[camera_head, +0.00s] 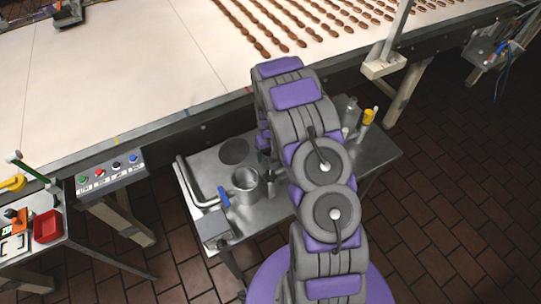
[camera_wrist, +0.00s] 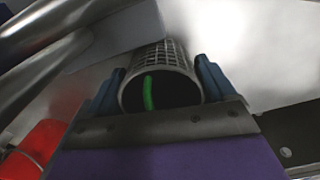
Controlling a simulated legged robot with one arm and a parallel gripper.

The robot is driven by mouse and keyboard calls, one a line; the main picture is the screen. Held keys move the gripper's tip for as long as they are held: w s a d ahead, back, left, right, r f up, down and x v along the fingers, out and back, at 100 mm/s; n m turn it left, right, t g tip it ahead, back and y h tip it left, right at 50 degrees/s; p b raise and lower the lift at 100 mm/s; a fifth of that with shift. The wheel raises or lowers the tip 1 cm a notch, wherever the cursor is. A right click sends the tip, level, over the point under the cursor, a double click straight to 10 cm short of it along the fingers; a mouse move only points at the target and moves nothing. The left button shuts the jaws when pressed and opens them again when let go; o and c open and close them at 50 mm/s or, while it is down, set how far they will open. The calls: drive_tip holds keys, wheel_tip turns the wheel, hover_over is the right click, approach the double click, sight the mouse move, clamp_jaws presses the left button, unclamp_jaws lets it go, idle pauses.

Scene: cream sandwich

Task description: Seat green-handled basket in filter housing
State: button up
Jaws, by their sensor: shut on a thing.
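The basket (camera_wrist: 162,58) is a grey perforated metal cylinder in the wrist view, with a green handle (camera_wrist: 149,93) across its dark open end. My gripper (camera_wrist: 158,88) is shut on it, with a blue finger pad on each side. In the head view, the filter housing appears to be the upright metal cylinder (camera_head: 244,186) on the steel cart, beside a blue lever (camera_head: 224,197). My gripper is mostly hidden behind my arm there, just right of this cylinder. I cannot make out the basket in the head view, nor tell whether it touches the housing.
Metal pipes (camera_wrist: 40,50) run close by at the left of the wrist view, with a blurred red thing (camera_wrist: 38,148) below. The steel cart (camera_head: 215,165) stands against the conveyor (camera_head: 130,65). A yellow-topped bottle (camera_head: 368,117) stands at its right end. A button box (camera_head: 110,172) is left.

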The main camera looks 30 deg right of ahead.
drive_tip(key=shift+a+f, duration=0.3)
drive_tip(key=shift+f, duration=0.4)
drive_tip(key=shift+a, duration=0.6)
drive_tip(key=o, duration=0.7)
drive_tip(key=shift+d, duration=0.2)
drive_tip(key=shift+o, duration=1.2)
drive_tip(key=shift+d+f, duration=0.1)
drive_tip(key=shift+d, duration=0.4)
